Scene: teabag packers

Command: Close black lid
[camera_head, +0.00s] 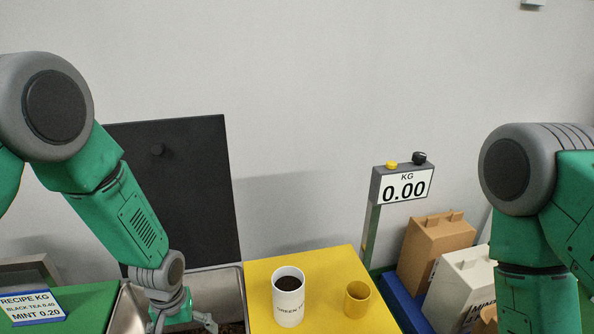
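The black lid (190,180) stands open and upright against the wall behind a metal bin (229,290). My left arm crosses in front of the lid's left part. My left gripper (182,322) is low over the bin, cut off by the bottom edge, and its fingers are only partly visible. I cannot tell whether it holds anything. My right arm comes down at the right, and its gripper is outside the picture.
A yellow board (330,265) right of the bin holds a white cup (288,298) with dark contents and a yellow cup (357,299). A scale display (404,188) reads 0.00. Paper bags (436,245) stand at the right. A recipe sign (32,306) is at the left.

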